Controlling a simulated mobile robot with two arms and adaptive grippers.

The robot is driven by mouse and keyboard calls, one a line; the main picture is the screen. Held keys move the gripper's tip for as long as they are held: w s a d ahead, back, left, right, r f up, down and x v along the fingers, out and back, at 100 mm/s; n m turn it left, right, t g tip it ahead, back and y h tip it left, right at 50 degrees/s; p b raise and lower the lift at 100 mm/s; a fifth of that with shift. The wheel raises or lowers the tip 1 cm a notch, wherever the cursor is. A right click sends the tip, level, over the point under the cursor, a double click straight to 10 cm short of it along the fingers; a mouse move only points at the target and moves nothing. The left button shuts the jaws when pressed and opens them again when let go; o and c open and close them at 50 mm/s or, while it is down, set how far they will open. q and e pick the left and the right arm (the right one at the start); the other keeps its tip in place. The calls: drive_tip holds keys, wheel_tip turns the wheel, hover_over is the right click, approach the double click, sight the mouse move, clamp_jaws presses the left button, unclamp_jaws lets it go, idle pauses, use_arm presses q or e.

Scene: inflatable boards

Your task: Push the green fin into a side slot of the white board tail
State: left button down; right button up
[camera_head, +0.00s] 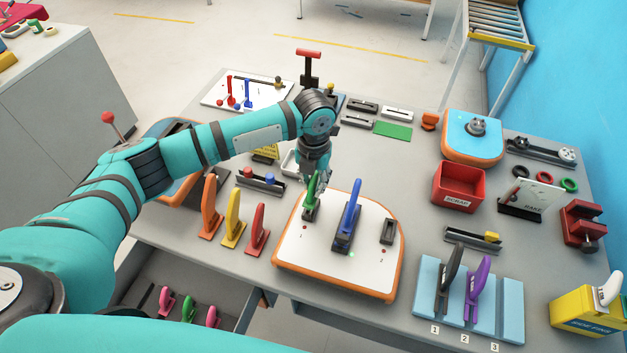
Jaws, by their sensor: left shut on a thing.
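The white board tail (355,272) with an orange rim lies at the table's front middle. A blue fin (350,217) stands upright in its middle slot. The right side slot (387,232) is empty. The green fin (311,193) is upright at the left side slot (309,214), its lower end at the slot. I cannot tell how deep it sits. My left gripper (314,184) reaches down from behind and is shut on the green fin, hiding part of it. My right gripper is not in view.
Orange, yellow and red fins (233,220) stand left of the board. A light-blue rack (509,309) with black and purple fins stands to its right. A red scrap bin (459,187) is behind. The table's front edge runs close before the board.

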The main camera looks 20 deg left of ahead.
sight(314, 190)
use_arm(q)
drive_tip(key=shift+p, duration=0.3)
drive_tip(key=shift+f+b, duration=0.7)
drive_tip(key=shift+f, duration=0.9)
drive_tip(key=c, duration=1.2)
unclamp_jaws()
drive_tip(key=shift+r, duration=0.1)
wheel_tip(314, 190, up, 12)
drive_tip(key=shift+f, duration=0.1)
drive_tip(key=shift+f, duration=0.1)
